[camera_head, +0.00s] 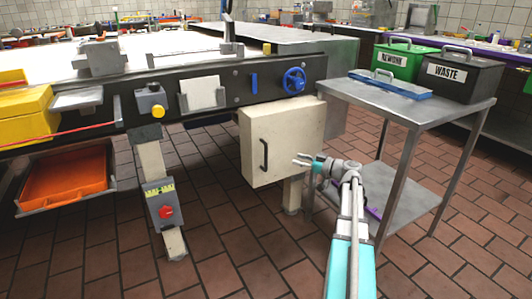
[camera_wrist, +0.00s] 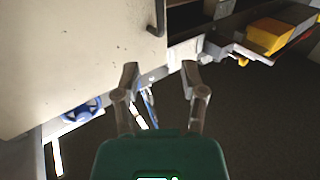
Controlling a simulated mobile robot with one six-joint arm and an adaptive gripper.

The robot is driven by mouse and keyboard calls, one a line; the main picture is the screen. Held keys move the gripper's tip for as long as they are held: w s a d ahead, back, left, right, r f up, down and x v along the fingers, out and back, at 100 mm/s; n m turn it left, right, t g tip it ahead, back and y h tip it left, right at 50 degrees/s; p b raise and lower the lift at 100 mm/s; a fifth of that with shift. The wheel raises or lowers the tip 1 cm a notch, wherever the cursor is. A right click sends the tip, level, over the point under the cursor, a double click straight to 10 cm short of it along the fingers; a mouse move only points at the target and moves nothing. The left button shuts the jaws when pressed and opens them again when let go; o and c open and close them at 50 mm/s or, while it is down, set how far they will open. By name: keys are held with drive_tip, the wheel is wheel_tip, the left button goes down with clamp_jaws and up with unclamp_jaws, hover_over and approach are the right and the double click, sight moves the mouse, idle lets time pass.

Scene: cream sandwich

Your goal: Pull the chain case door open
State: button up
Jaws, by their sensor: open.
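The chain case door (camera_head: 283,143) is a cream square panel under the machine's dark side rail, with a dark vertical handle (camera_head: 264,154) near its left edge. I cannot tell for sure whether the door stands ajar. My gripper (camera_head: 303,160) is in front of the door's right part, to the right of the handle, with its fingers spread and empty. In the wrist view, the door (camera_wrist: 70,55) fills the upper left, and the handle (camera_wrist: 155,20) shows at the top. My gripper (camera_wrist: 158,72) is open below the handle, apart from it.
A steel table (camera_head: 425,109) stands right of my arm, bearing a green REWORK bin (camera_head: 405,62), a black WASTE bin (camera_head: 459,78) and a blue tool tray (camera_head: 390,84). A blue handwheel (camera_head: 294,80) sits above the door. A post with a red knob (camera_head: 166,211) stands left. Tiled floor between is clear.

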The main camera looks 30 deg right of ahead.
hover_over(266, 168)
drive_tip(key=shift+w+d, duration=0.15)
drive_tip(key=shift+w, duration=0.2)
idle(0.6)
clamp_jaws()
idle(0.3)
